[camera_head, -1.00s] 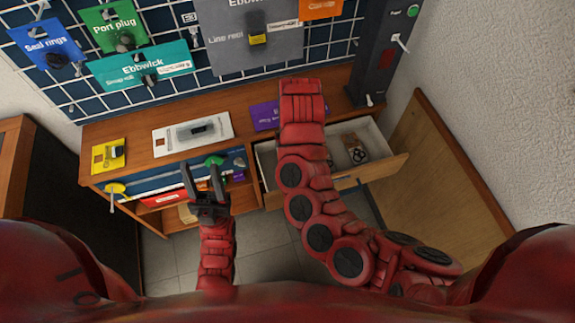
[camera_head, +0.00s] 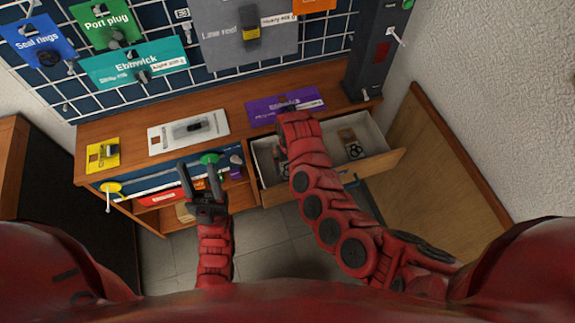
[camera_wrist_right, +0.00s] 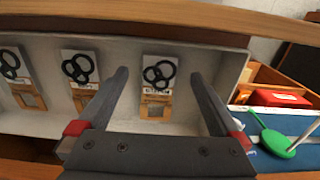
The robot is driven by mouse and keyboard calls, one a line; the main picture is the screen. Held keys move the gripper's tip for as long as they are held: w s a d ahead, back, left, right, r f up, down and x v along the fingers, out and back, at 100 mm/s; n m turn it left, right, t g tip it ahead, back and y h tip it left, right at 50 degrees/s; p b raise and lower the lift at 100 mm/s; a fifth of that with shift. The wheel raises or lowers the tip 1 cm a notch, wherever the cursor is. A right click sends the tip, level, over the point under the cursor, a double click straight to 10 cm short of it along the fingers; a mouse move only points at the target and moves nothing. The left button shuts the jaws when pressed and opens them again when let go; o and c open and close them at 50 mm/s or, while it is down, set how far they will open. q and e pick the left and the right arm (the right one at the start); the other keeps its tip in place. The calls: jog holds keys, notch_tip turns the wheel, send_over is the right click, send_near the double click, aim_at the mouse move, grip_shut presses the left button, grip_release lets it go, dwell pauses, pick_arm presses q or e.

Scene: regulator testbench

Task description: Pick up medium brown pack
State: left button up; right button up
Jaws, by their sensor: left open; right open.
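Several packs with black rings and brown lower parts lie in the open drawer (camera_head: 377,148). In the right wrist view they form a row: a left pack (camera_wrist_right: 24,85), a middle pack (camera_wrist_right: 80,72) and a right pack (camera_wrist_right: 157,88). I cannot tell which is the medium one. One pack also shows in the head view (camera_head: 350,143). My right gripper (camera_wrist_right: 158,74) is open and empty, its fingers on either side of the right pack in the wrist view, apparently above it. In the head view my arm hides that gripper. My left gripper (camera_head: 198,166) is open and empty before the bench.
The drawer's front wall (camera_wrist_right: 150,15) borders the packs. A green round-headed item (camera_wrist_right: 276,140) and a red box (camera_wrist_right: 280,98) are beside the drawer. On the bench top lie a purple card (camera_head: 262,111), a white card (camera_head: 170,137) and a yellow card (camera_head: 98,158).

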aim_at(286, 163)
jog(key=shift+w+f, duration=0.15)
jog(key=shift+f, duration=1.6)
jog(key=c, duration=1.3)
jog(key=shift+o, duration=0.2)
jog(key=shift+a+r, duration=0.1)
jog(key=shift+r, duration=0.05)
